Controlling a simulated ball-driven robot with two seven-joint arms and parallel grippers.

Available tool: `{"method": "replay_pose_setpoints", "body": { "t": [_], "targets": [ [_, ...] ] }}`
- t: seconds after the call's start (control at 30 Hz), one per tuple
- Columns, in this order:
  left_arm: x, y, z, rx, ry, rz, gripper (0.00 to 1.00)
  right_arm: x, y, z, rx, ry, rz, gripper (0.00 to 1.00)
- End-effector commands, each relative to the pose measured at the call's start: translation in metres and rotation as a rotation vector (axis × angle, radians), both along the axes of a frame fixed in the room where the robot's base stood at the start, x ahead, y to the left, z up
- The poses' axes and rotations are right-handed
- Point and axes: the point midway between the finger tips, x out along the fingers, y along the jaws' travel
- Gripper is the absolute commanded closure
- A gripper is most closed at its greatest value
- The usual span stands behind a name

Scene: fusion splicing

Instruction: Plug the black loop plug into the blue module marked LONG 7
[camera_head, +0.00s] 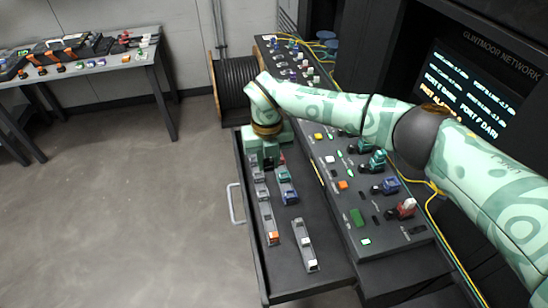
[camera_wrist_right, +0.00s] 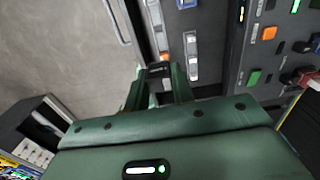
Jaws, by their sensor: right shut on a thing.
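My right gripper (camera_head: 265,158) reaches down over the open drawer (camera_head: 330,262), at its far end. In the right wrist view my right gripper (camera_wrist_right: 159,82) is shut on a small black piece, which looks like the black loop plug (camera_wrist_right: 158,69). In the head view the gripper hides the plug. A blue module (camera_head: 287,190) sits in a drawer rail just below and right of the gripper. Another blue module (camera_head: 390,186) sits on the panel to the right. I cannot read LONG 7 on either. My left gripper is not in view.
A sloped panel (camera_head: 345,205) with coloured plugs and buttons runs along the drawer's right side. A grey rail (camera_head: 305,245) lies in the drawer's near part. A cable reel (camera_head: 238,85) stands behind. A side table (camera_head: 100,65) holds tools. Yellow cables run behind the panel.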

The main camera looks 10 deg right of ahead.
Motion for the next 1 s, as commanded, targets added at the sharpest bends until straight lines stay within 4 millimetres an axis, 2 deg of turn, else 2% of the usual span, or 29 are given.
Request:
{"method": "replay_pose_setpoints", "body": {
  "t": [0.2, 0.5, 1.0],
  "targets": [
    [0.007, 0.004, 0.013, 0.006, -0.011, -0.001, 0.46, -0.002, -0.022, 0.002, 0.0, 0.001, -0.003, 1.0],
    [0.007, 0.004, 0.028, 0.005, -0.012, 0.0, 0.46, -0.006, -0.058, 0.002, 0.0, 0.0, -0.005, 1.0],
    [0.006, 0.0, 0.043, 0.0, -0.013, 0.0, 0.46, -0.012, -0.118, 0.001, -0.001, 0.0, -0.006, 1.0]
  ]
}}
